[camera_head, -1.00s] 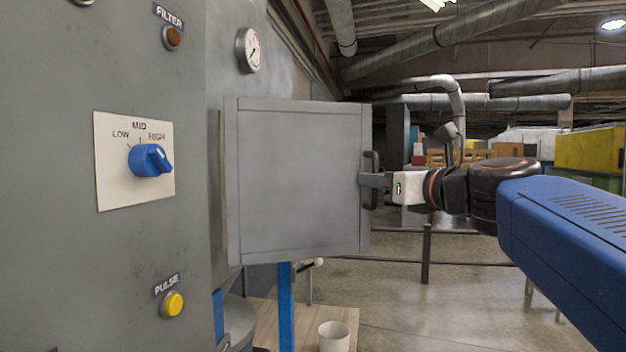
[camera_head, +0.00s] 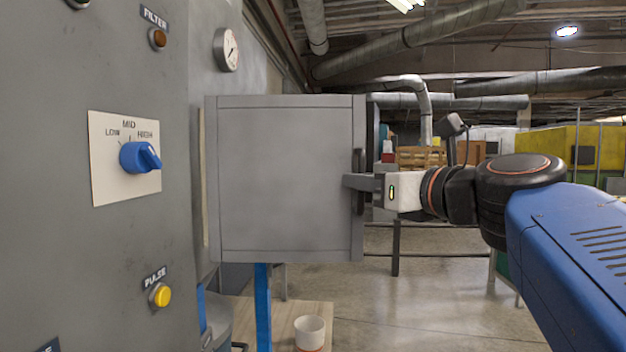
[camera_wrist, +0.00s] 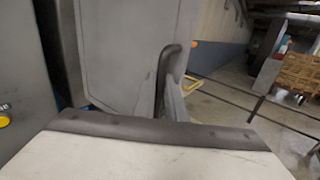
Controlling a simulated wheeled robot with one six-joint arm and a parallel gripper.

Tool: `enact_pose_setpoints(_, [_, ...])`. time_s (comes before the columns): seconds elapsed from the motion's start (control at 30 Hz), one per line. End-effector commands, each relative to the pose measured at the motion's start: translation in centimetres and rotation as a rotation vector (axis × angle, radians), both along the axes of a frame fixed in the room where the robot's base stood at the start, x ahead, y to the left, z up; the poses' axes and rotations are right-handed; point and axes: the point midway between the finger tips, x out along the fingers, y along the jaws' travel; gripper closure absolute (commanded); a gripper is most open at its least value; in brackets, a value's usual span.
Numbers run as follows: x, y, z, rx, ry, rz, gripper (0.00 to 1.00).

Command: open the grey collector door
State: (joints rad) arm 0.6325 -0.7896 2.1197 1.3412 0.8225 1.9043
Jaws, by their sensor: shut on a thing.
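The grey collector door (camera_head: 285,180) stands swung out from the grey cabinet (camera_head: 60,240), its flat face toward the head camera. Its dark bar handle (camera_head: 358,165) is at the door's right edge. My gripper (camera_head: 360,182) reaches in from the right and is shut on the handle. In the wrist view the door (camera_wrist: 130,50) fills the upper middle, and the handle (camera_wrist: 163,80) runs down to my gripper (camera_wrist: 172,108). The fingertips are partly hidden there by the gripper body.
The cabinet carries a blue selector knob (camera_head: 139,157), a yellow pulse button (camera_head: 160,295) and a gauge (camera_head: 226,49). A white cup (camera_head: 310,332) stands on a wooden surface (camera_head: 325,311) below the door. A dark post and rail (camera_head: 396,248) stand behind.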

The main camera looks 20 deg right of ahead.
Motion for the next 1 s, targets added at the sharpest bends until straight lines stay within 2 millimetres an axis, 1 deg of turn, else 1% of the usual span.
enact_pose_setpoints(0.03, [-0.5,0.4,0.1,-0.003,-0.002,0.002,1.0])
enact_pose_setpoints(0.2, [-1.3,0.9,0.1,-0.002,-0.001,0.003,1.0])
enact_pose_setpoints(0.67, [-1.5,1.1,0.1,-0.001,-0.001,0.003,1.0])
enact_pose_setpoints(0.7, [-1.5,1.1,0.1,-0.001,-0.001,0.003,0.87])
enact_pose_setpoints(0.77, [-1.5,1.1,0.1,-0.001,-0.001,0.003,0.73])
enact_pose_setpoints(0.8, [-1.5,1.1,0.1,-0.001,-0.001,0.003,0.7])
enact_pose_setpoints(1.0, [-1.5,1.1,0.0,0.0,0.0,0.002,0.7])
